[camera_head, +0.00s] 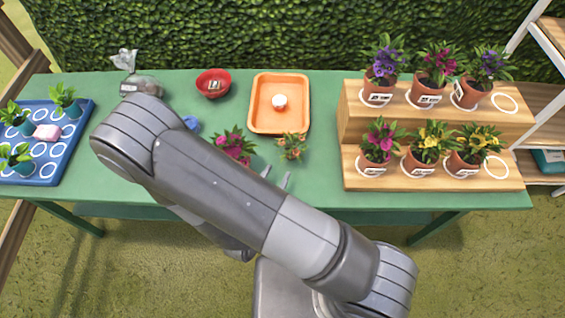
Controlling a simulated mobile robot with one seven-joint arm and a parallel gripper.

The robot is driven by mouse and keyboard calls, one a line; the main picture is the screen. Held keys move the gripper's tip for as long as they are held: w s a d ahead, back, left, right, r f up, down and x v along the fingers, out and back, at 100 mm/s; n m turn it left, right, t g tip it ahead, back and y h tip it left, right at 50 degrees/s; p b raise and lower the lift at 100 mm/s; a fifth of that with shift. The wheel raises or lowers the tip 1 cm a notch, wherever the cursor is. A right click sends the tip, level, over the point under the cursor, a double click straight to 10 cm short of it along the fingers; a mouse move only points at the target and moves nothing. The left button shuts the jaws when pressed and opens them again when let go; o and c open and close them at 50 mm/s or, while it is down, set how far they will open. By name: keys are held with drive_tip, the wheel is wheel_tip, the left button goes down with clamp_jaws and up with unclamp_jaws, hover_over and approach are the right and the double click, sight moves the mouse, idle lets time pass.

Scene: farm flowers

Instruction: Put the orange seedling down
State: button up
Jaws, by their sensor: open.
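The orange seedling (291,147), a small plant with orange flowers and green leaves, is on the green table just below the orange tray. I cannot make out a pot under it. My gripper (277,176) is mostly hidden behind my forearm; only its fingertips show, just below the seedling in the picture. The fingers are apart and I see nothing between them. The seedling appears clear of the fingertips.
A magenta plant (233,146) stands left of the seedling, partly behind my arm. The orange tray (263,119) holds a small white-topped item. A red bowl (213,84), a blue tray (77,144) with seedlings, and a wooden stepped stand (434,180) with potted flowers surround it.

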drive_tip(key=shift+s+a, duration=0.1)
drive_tip(key=shift+s, duration=0.15)
drive_tip(key=s+d+r+m+g+h, duration=0.2)
drive_tip(key=d+r+m+g+h, duration=0.2)
drive_tip(key=d+r+m+g, duration=1.4)
drive_tip(key=s+r+m+t+y, duration=0.4)
drive_tip(key=r+m+t+y, duration=0.3)
drive_tip(key=r+m+y, duration=0.3)
drive_tip(key=shift+r+m+y, duration=0.4)
drive_tip(key=shift+r+m, duration=1.3)
drive_tip(key=shift+r, duration=0.4)
